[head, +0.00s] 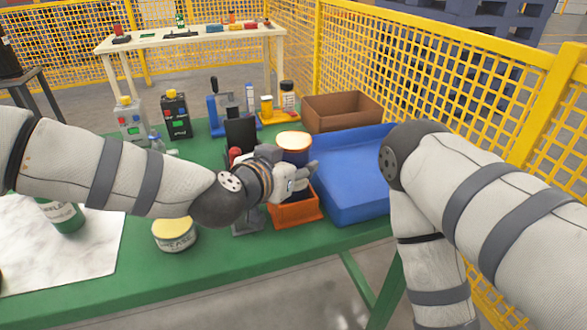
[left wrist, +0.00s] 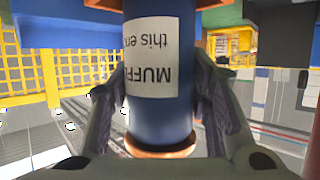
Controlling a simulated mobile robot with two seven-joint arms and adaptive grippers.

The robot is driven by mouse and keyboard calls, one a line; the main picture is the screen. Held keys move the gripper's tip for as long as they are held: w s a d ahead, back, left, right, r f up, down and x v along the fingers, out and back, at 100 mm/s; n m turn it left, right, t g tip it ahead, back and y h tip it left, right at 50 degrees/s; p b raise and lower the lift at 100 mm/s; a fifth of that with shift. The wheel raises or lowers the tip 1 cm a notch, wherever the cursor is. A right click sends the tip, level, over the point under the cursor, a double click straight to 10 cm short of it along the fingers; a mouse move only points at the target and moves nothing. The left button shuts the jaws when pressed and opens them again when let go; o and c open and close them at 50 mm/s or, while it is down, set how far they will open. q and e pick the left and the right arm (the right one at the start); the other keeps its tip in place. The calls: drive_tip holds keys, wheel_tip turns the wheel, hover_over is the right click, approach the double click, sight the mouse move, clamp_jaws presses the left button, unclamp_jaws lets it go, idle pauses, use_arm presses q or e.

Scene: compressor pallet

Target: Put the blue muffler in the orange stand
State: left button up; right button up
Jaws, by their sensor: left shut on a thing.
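The blue muffler (head: 294,143) is upright, with a copper-coloured top end and a white label that reads upside down in the left wrist view (left wrist: 150,60). My left gripper (head: 302,176) is shut around its middle, one finger on each side. The orange stand (head: 297,213) is an open box on the green table, directly below the muffler. The muffler's lower end is at the stand's opening; my gripper partly hides it, so I cannot tell whether it rests on the bottom. My right gripper is out of view.
A blue tray (head: 350,180) lies just right of the stand, with a brown box (head: 342,110) behind it. A cream-lidded tin (head: 175,233) stands at the front left. Yellow mesh fencing (head: 450,80) borders the right.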

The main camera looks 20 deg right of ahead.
use_arm(q)
wheel_tip(320, 180, down, 4)
drive_tip(key=shift+r, duration=0.15)
drive_tip(key=shift+s+a+r, duration=0.3)
drive_tip(key=shift+s+r, duration=0.05)
drive_tip(key=shift+r, duration=0.2)
clamp_jaws()
drive_tip(key=shift+s+r, duration=0.1)
drive_tip(key=shift+r, duration=0.1)
drive_tip(key=shift+w+d+f, duration=0.1)
drive_tip(key=shift+w+f, duration=0.2)
drive_tip(key=o, duration=1.3)
unclamp_jaws()
drive_tip(key=shift+c, duration=0.2)
drive_tip(key=shift+s+r, duration=0.1)
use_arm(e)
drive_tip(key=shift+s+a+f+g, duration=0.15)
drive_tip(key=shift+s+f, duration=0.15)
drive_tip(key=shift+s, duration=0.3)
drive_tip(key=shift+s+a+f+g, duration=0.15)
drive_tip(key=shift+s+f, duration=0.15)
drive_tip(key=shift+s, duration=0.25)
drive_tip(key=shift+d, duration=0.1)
